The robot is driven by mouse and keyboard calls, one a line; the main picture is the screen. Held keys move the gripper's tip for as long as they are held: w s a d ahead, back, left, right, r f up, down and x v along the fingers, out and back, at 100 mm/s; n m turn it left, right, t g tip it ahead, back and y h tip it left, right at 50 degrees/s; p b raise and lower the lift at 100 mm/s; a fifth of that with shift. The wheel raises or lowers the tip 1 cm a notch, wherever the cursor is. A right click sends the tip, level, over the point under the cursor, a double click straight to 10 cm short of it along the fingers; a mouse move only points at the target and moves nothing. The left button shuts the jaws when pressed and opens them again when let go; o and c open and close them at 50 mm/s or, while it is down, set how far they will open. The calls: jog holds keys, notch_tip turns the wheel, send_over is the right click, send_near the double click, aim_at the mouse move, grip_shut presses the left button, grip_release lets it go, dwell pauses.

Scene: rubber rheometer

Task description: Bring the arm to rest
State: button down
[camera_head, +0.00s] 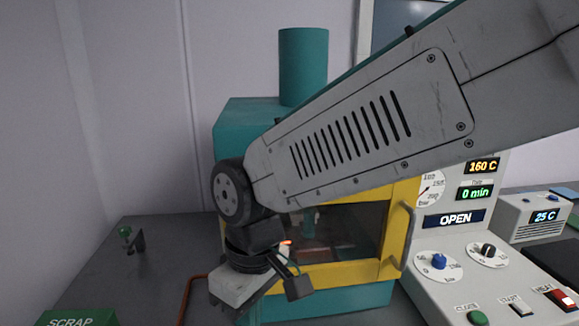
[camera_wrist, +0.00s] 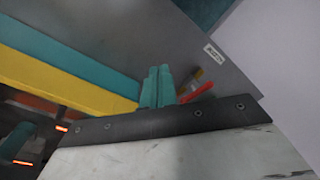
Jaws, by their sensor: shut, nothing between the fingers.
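My arm stretches across the head view from the upper right to the front of the teal machine (camera_head: 240,120). It hides much of the machine's front and the top of its yellow-framed window door (camera_head: 340,270). My gripper's wrist end hangs low at the machine's lower left, and its fingertips cannot be made out there. In the wrist view, the two teal fingers of my gripper (camera_wrist: 158,87) are together with nothing between them. The yellow frame and teal body of the machine lie to their left.
A control panel (camera_head: 445,285) reading OPEN, 160 C and 0 min stands at the right, with a 25 C box (camera_head: 534,216) beyond. A green SCRAP bin (camera_head: 80,318) is at the lower left. Red and yellow items (camera_wrist: 196,88) lie beyond the fingers. The left bench is mostly clear.

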jog(key=d+r+m, duration=0.1)
jog(key=d+m, duration=0.1)
jog(key=d, duration=0.7)
jog(key=s+d+r+m, duration=0.1)
jog(key=d+r+m, duration=0.1)
jog(key=d, duration=0.7)
jog(key=shift+s+m+h, duration=0.2)
jog(key=shift+m+h, duration=0.1)
jog(key=shift+m, duration=0.4)
jog(key=c, duration=2)
grip_release()
jog(key=s+d+m, duration=0.2)
jog(key=d, duration=0.2)
jog(key=s+d+r+m+t, duration=0.1)
jog(key=s+d+m, duration=0.1)
jog(key=d, duration=0.3)
jog(key=s+d+m, duration=0.1)
jog(key=d+m, duration=0.1)
jog(key=d, duration=0.3)
jog(key=shift+s+d+r+t, duration=0.15)
jog(key=shift+s+r+t, duration=0.25)
jog(key=o, duration=0.5)
jog(key=shift+d, duration=0.15)
